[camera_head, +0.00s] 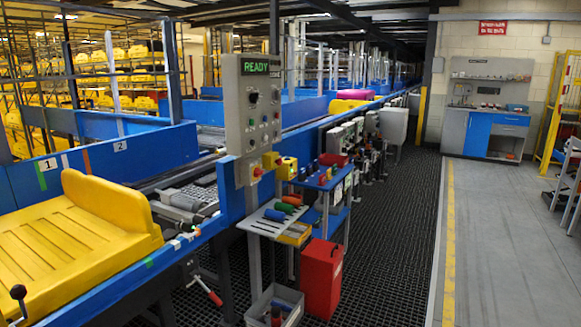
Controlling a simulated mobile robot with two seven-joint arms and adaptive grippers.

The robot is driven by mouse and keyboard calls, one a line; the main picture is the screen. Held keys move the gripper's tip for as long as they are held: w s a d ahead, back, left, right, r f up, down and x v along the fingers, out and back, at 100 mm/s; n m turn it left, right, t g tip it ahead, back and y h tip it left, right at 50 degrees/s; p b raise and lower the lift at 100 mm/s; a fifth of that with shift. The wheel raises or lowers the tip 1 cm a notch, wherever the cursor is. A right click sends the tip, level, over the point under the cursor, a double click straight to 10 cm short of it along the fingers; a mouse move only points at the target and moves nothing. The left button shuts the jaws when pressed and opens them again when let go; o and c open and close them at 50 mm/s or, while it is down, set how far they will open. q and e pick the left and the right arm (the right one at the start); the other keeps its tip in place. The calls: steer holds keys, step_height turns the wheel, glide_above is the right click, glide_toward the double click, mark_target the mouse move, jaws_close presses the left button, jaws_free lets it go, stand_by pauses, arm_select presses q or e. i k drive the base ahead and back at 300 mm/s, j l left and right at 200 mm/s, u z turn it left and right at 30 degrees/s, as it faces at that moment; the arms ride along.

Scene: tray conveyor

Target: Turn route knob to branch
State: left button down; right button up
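A grey control panel (235,138) stands upright on a post beside the blue conveyor, near the middle of the head view. Its display (255,66) reads READY in green. A black knob (253,97) sits below the display, with several small buttons lower down. The labels are too small to read, so I cannot tell which control is the route knob or which way it points. A large yellow tray (60,255) lies on the conveyor at the left. Neither of my grippers is in view.
The blue conveyor (140,150) has signs 1 and 2 on its far side wall. A small tool shelf (268,222), a red bin (321,280) and a grey crate (262,302) stand below and right of the panel. The dark mat floor (395,240) to the right is clear.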

mark_target(253, 98)
steer(key=i+l+z, duration=0.35)
steer(key=i, duration=0.5)
steer(key=i+z, duration=0.35)
steer(key=i, duration=0.55)
steer(key=i+u, duration=0.3)
steer(key=i, duration=0.25)
steer(key=i+l+u, duration=0.3)
steer(key=i, duration=0.2)
steer(key=i+l+u, duration=0.3)
steer(key=i, duration=0.2)
